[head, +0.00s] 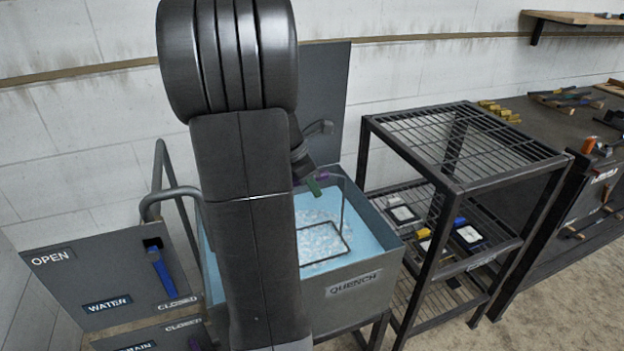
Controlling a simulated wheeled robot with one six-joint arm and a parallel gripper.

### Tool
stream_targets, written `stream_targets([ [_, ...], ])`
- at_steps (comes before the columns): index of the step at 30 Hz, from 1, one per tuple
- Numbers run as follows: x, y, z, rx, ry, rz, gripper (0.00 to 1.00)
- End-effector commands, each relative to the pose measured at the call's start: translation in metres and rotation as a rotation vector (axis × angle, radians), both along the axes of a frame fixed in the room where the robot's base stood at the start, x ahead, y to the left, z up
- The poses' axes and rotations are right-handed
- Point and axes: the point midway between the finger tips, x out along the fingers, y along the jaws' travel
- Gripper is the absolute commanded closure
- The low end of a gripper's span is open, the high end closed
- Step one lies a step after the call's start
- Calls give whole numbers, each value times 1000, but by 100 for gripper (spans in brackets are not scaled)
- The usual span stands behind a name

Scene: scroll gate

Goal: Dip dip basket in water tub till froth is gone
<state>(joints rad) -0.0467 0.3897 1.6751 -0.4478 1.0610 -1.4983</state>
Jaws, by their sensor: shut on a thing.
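The water tub (392,269) is a grey box labelled QUENCH, holding light blue water with patches of white froth (316,233) on the surface. The dip basket (325,259) is a thin dark wire frame in the tub; its rim shows among the froth and a thin upright rises from it. My gripper (313,184) is above the tub's back part, shut on the top of the basket, where small green and purple parts show. My arm hides the left part of the tub and much of the gripper. The basket's depth is hard to tell.
Left of the tub, a panel (105,270) marked OPEN, WATER and CLOSED carries a blue lever (161,272). Grey pipes (160,190) rise behind it. A wire-shelf rack (462,148) with small trays stands close on the right, then a workbench (560,125) with tools.

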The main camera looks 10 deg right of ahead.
Motion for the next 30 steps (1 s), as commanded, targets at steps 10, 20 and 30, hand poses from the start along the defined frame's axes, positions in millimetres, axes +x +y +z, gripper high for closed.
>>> stream_targets([
  [10,0,0,-40,-1,1,0,100],
  [20,0,0,-75,-2,1,1,100],
  [30,0,0,-101,-1,-1,0,100],
])
